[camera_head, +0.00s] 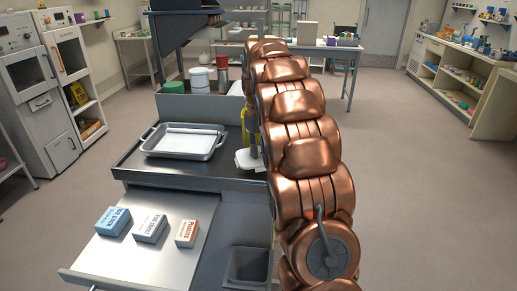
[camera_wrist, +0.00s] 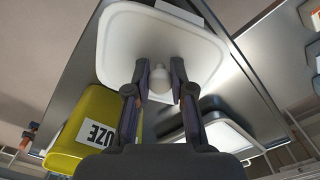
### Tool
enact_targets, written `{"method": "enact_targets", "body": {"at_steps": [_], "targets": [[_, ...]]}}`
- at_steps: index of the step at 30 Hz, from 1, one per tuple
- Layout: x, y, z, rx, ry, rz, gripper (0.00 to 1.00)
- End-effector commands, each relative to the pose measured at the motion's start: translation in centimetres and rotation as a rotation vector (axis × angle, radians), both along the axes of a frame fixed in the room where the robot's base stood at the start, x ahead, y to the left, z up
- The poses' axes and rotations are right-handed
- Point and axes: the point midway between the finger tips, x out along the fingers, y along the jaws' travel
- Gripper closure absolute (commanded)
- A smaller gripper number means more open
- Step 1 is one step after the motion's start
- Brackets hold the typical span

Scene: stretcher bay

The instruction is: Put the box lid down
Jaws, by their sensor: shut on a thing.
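The box lid (camera_wrist: 118,42) is white with rounded corners and a round knob (camera_wrist: 160,79) in its middle. In the wrist view my gripper (camera_wrist: 161,82) has its two fingers on either side of the knob, shut on it. In the head view a white edge of the lid (camera_head: 247,162) shows left of my copper arm, over the dark cart top (camera_head: 190,178). The arm hides the rest of the lid and most of my gripper. I cannot tell whether the lid touches the surface. A yellow box (camera_wrist: 85,118) with letters "UZE" showing is beside the lid.
A metal tray (camera_head: 183,141) stands left on the cart top. Three small boxes, blue (camera_head: 113,221), blue-white (camera_head: 150,228) and orange-white (camera_head: 187,233), lie on the lower front shelf (camera_head: 128,262). A grey bin (camera_head: 248,266) is beside it. White containers (camera_head: 200,79) stand behind.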

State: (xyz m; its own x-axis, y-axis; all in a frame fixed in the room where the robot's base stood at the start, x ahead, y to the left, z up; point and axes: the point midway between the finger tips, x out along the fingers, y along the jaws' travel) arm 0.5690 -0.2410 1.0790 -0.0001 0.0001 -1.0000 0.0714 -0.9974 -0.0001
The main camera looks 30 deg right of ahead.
Motion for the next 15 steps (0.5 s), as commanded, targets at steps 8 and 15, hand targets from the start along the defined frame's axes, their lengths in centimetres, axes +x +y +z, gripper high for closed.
{"method": "enact_targets", "body": {"at_steps": [8,15], "targets": [[0.02,0.00,-0.73,-0.001,-0.001,0.000,1.00],[0.00,0.02,-1.13,0.000,-0.001,0.000,1.00]]}}
